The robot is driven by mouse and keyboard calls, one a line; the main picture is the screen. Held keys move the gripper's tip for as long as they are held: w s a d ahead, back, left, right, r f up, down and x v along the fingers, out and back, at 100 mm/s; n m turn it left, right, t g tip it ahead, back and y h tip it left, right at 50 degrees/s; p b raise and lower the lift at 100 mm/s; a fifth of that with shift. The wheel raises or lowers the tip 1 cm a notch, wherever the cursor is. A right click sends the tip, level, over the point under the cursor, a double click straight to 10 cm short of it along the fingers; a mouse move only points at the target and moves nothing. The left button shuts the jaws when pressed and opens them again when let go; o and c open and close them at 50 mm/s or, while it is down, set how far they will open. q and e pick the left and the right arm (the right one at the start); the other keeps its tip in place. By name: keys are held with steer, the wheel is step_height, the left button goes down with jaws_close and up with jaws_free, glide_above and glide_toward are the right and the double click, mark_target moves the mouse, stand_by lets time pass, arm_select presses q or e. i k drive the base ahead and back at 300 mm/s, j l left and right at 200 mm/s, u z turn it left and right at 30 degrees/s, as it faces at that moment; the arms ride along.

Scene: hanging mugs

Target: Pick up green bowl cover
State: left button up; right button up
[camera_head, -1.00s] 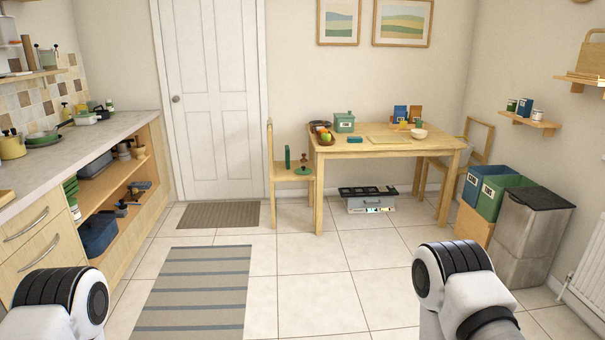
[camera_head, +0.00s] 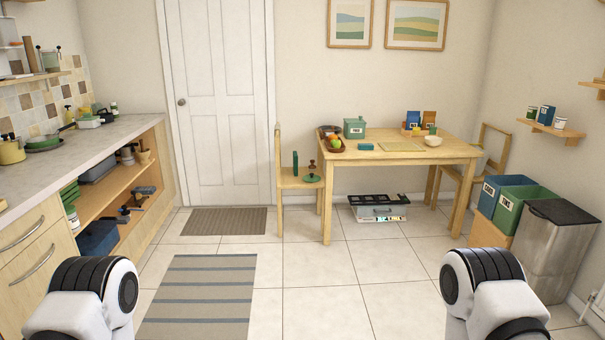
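A green round lid-like piece (camera_head: 313,179) lies on the seat of the wooden chair (camera_head: 290,184), left of the table. It looks like the bowl cover, but it is small and far off. A brown knobbed thing (camera_head: 312,167) shows at it; I cannot tell whether it is part of it. A dark green upright block (camera_head: 295,163) stands beside it on the seat. Only my two arms show at the bottom left and bottom right. Both grippers are out of the picture, far from the chair.
A grey box (camera_head: 378,212) sits beneath. A counter (camera_head: 70,155) runs along the left, bins (camera_head: 535,245) stand right. Open tiled floor lies ahead.

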mark_target(311, 178)
steer(key=i+z, duration=0.2)
steer(key=i, duration=2.9)
steer(key=i+z, duration=0.2)
steer(key=i, duration=0.3)
steer(key=i+j+z, duration=0.2)
steer(key=i, duration=0.35)
steer(key=i+j+z, duration=0.2)
steer(key=i, duration=0.3)
steer(key=i+j+z, duration=0.25)
steer(key=i, duration=0.25)
